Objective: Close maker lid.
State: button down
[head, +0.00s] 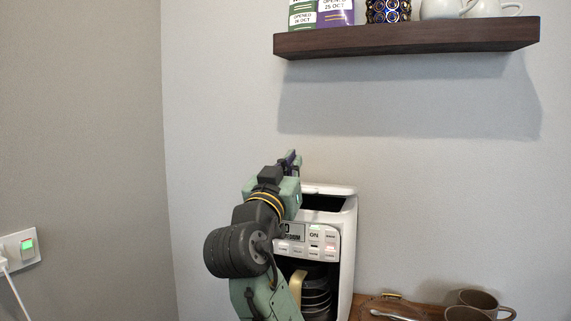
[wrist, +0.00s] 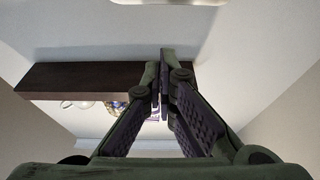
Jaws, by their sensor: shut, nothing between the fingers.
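The white coffee maker (head: 345,235) stands on the wooden surface, partly hidden behind my arm. Its top shows a dark opening (head: 322,203), so it looks open. A pale strip (head: 328,189) runs along the back of the opening; I cannot tell whether it is the lid's edge or the rim. My gripper (head: 292,158) is above the maker's left part, pointing up, shut and empty. In the wrist view the fingertips (wrist: 160,88) meet with nothing between them. A pale edge (wrist: 170,2) shows at the top of that view; I cannot tell what it is.
A dark wall shelf (head: 405,38) with canisters and white cups hangs above; it also shows upside down in the wrist view (wrist: 80,80). Brown mugs (head: 480,302) and a dish (head: 390,309) stand right of the maker. The wall between shelf and maker is clear.

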jog(key=shift+f, duration=1.65)
jog(key=shift+f, duration=0.1)
notch_tip(320, 180, down, 6)
jog(key=t+b, duration=0.1)
jog(key=b, duration=0.6)
jog(key=shift+s+a+f, duration=0.15)
jog(key=shift+s+f, duration=0.05)
jog(key=shift+s, duration=0.2)
